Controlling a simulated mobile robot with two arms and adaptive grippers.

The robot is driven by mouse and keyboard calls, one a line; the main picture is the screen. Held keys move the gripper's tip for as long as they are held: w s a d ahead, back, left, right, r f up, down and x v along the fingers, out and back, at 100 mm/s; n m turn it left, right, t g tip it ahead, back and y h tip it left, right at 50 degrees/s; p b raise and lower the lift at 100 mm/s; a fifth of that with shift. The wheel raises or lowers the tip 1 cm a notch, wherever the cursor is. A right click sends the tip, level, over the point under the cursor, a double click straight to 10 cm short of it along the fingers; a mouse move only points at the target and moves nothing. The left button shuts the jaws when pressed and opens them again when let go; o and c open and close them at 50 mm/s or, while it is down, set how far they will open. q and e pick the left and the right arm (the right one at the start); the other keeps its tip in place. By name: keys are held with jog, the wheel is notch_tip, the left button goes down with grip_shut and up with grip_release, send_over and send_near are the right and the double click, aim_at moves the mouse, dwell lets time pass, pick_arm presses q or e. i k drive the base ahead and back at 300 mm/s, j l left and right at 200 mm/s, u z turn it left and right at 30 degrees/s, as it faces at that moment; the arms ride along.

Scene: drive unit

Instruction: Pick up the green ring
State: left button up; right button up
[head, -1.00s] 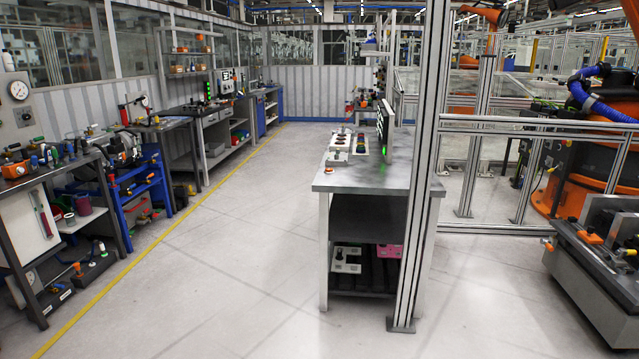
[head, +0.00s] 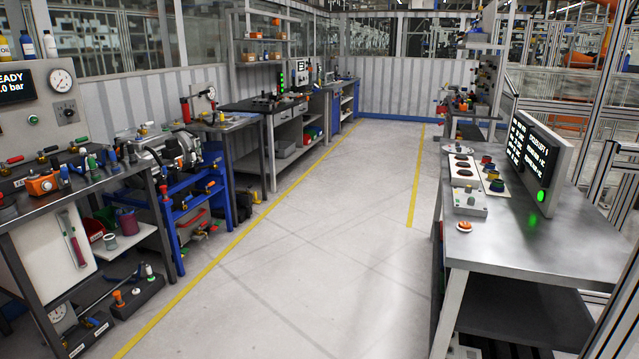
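I cannot make out a green ring for certain. Neither of my grippers is in view.
A display (head: 541,162) with a green light stands on the right table. A left workbench (head: 25,215) holds valves and a gauge panel, with a blue rack (head: 190,215) beside it. Clear floor (head: 300,270) runs between, with yellow lines.

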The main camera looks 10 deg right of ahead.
aim_at(497, 185)
jog(key=i+z, duration=0.1)
jog(key=i, duration=0.5)
jog(key=i+j+z, duration=0.1)
jog(key=i, duration=0.5)
jog(key=i+j, duration=0.15)
jog(key=i, duration=0.45)
jog(key=z, duration=0.05)
